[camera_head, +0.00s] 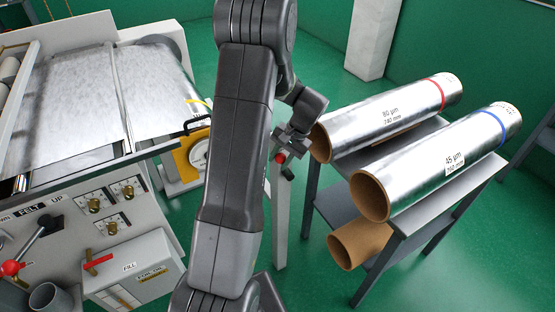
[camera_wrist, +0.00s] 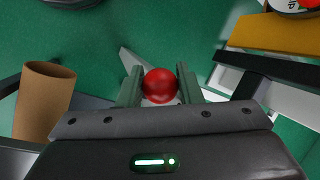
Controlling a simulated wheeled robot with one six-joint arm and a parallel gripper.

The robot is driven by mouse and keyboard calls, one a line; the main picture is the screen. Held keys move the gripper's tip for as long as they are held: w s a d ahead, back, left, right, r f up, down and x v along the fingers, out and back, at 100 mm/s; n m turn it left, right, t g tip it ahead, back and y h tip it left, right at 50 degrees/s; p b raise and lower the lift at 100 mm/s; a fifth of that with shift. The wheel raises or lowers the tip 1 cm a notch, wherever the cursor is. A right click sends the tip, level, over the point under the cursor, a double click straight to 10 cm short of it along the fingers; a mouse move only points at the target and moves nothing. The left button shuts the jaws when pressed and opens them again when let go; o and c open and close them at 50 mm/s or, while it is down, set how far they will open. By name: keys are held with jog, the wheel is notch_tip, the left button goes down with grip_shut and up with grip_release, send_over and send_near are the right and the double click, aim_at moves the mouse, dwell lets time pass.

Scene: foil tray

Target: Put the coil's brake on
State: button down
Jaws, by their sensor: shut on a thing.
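A red ball knob (camera_wrist: 159,86) sits between the two fingers of my gripper (camera_wrist: 160,74), which is shut on it. In the head view the red knob (camera_head: 280,158) shows just right of my arm, by a pale grey upright post (camera_head: 280,220). My gripper (camera_head: 284,147) reaches down over it there. What the knob is joined to is mostly hidden by the gripper. A wide silver foil coil (camera_head: 160,70) lies on the machine at the left. A yellow plate with a round white dial (camera_head: 190,158) stands near its end, left of my arm.
A grey rack (camera_head: 410,240) at the right carries two foil rolls, one red-banded (camera_head: 395,112) and one blue-banded (camera_head: 435,160), with a brown cardboard tube (camera_head: 358,243) below. A control panel with another red-knobbed lever (camera_head: 12,268) is at lower left. Green floor lies between.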

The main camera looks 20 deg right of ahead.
jog(key=c, duration=1.1)
grip_release()
jog(key=shift+o, duration=0.2)
jog(key=shift+d+r, duration=0.1)
jog(key=b+v, duration=0.2)
jog(key=v, duration=1.1)
jog(key=shift+r, duration=0.35)
